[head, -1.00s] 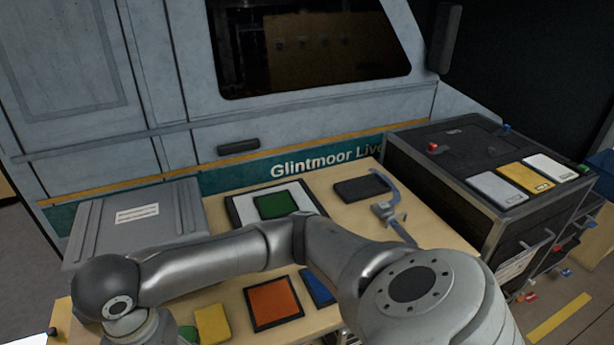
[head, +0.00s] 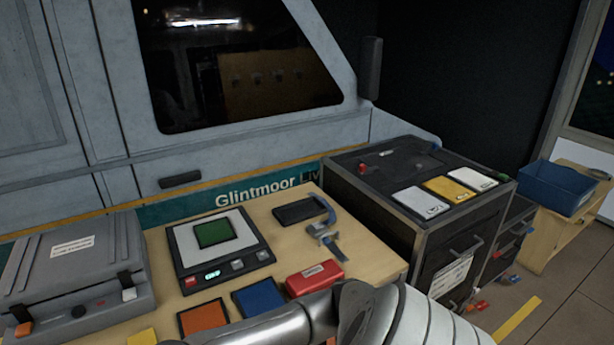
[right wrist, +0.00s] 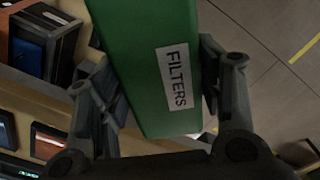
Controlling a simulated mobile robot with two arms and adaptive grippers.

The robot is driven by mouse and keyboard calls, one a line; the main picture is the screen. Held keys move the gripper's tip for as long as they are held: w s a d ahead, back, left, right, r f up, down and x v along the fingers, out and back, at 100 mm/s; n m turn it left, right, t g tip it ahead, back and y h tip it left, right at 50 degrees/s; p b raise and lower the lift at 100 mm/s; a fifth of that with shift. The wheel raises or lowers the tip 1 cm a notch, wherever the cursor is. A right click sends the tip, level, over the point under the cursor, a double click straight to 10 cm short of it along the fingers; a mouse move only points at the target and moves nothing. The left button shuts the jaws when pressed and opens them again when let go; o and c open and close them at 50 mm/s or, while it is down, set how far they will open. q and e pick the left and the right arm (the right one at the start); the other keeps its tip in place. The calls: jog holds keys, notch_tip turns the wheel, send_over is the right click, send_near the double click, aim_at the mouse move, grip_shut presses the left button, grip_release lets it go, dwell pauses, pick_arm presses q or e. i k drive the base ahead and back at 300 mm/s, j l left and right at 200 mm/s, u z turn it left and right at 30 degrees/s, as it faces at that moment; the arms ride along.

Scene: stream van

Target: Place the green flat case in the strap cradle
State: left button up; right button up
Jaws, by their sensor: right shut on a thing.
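My right gripper (right wrist: 158,88) is shut on a green case (right wrist: 150,60) with a white "FILTERS" label, one finger on each side. In the head view my right arm crosses the bottom edge; its gripper and the held case are out of frame. A black pad with a curved blue strap (head: 331,209) and a grey buckle (head: 318,231) sits at the table's back right; it may be the strap cradle. A second green item, a flat square (head: 213,233), lies on a scale (head: 183,262). My left gripper is not in view.
A red case (head: 314,277), a blue pad (head: 258,298) and an orange pad (head: 203,318) lie along the table front. A grey latched case (head: 70,270) stands left. A black cabinet (head: 385,215) rises at the table's right. A blue bin (head: 557,187) stands far right.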

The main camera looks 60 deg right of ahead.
aim_at(301, 212)
jog(key=k+l+u, duration=0.1)
jog(key=k+l, duration=0.15)
jog(key=l, duration=0.35)
jog(key=k+l+u, duration=0.15)
jog(key=k+l, duration=0.15)
jog(key=l, duration=0.3)
jog(key=k+l+u, duration=0.1)
jog(key=k+l, duration=0.2)
jog(key=l, duration=0.25)
jog(key=k+l+u, duration=0.1)
jog(key=k+l, duration=0.25)
jog(key=l, duration=0.15)
jog(key=k+l+u, duration=0.15)
jog(key=k+l, duration=0.2)
jog(key=l, duration=0.2)
jog(key=i, duration=0.45)
